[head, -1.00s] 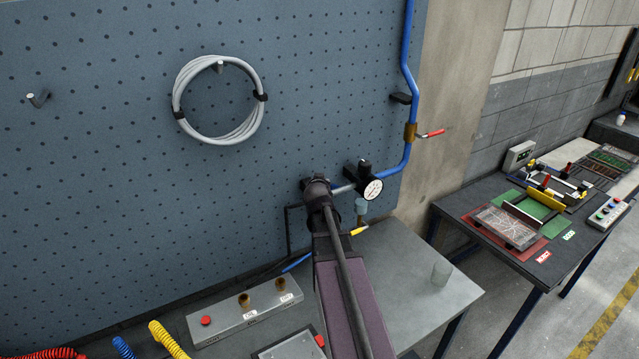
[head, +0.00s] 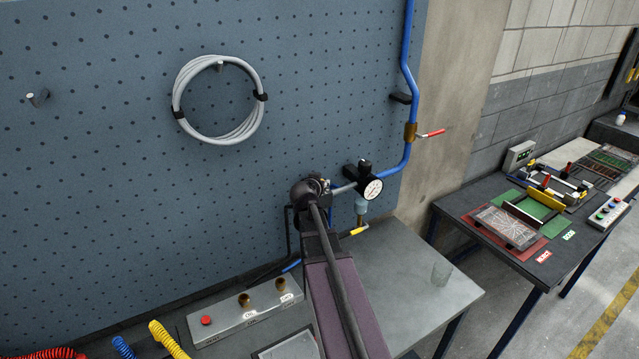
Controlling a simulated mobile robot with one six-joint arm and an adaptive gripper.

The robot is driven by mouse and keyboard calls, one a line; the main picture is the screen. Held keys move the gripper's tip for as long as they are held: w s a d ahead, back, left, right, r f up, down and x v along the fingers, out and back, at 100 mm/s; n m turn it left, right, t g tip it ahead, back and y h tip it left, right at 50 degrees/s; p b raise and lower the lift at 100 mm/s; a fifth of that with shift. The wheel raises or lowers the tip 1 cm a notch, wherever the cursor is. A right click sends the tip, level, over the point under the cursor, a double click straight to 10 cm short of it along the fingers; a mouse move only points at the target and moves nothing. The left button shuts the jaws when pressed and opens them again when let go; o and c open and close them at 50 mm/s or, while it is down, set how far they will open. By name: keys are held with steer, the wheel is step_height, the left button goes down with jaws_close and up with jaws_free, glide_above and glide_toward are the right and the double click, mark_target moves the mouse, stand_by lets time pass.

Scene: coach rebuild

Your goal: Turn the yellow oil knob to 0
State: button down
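I cannot make out a yellow oil knob or its scale; my arm covers part of the air-line fittings. A round white gauge (head: 372,189) with a black fitting (head: 365,169) above it sits on the pipe, right of my wrist. A pale blue bowl (head: 361,206) hangs below. A small yellow lever-like piece (head: 354,231) shows low down beside my arm; I cannot tell if it is part of the oil unit. My gripper (head: 326,186) is at the left end of the fittings, mostly hidden by my wrist. Its fingers and any contact cannot be made out.
A blue pipe (head: 409,75) with a red-handled valve (head: 430,133) runs down the pegboard (head: 120,200). A coiled grey hose (head: 176,104) hangs at left. A clear cup (head: 441,272) stands on the grey bench (head: 405,290). A button box (head: 225,321) lies left of my arm.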

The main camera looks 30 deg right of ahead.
steer(key=shift+c, duration=1.3)
jaws_free()
steer(key=shift+n+t+y, duration=1.5)
steer(key=shift+n+y, duration=0.6)
steer(key=shift+n, duration=0.1)
steer(key=shift+d+n+t+y, duration=0.1)
steer(key=shift+n+t+y, duration=0.6)
steer(key=shift+n+y, duration=1.15)
